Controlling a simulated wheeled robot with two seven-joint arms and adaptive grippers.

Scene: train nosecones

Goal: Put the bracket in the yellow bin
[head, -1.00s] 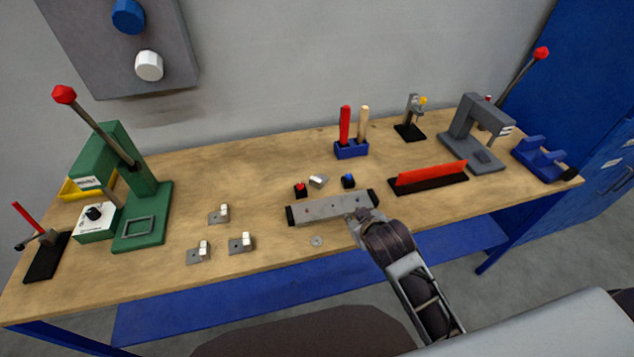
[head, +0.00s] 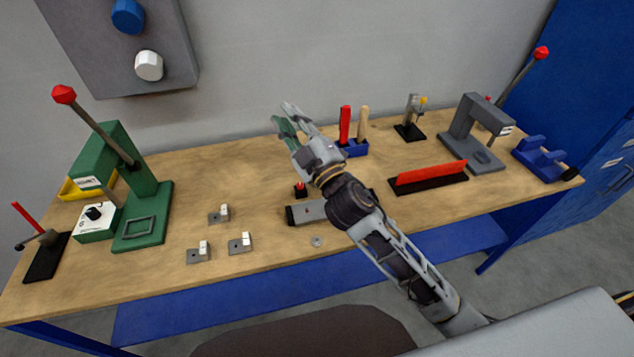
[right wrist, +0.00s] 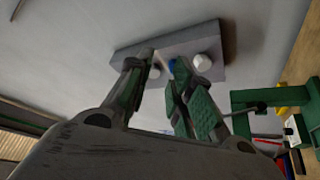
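The yellow bin (head: 72,188) stands at the left back of the bench, partly hidden behind the green press. My right gripper (head: 287,120) is raised above the back middle of the bench, pointing toward the wall. In the right wrist view (right wrist: 164,62) its fingers are apart with nothing seen held between them. I cannot tell for sure which part is the bracket. Small grey plates with white upright pieces lie at left centre: one (head: 217,216), another (head: 197,255) and a third (head: 240,245). The small grey metal piece behind the grey bar is hidden by my arm. My left gripper is not in view.
The green lever press (head: 145,205) and a white control box (head: 96,224) stand at the left. The grey bar fixture (head: 309,211), red button (head: 300,190) and blue tool holder (head: 353,149) are near my right arm. The left-centre back bench is clear.

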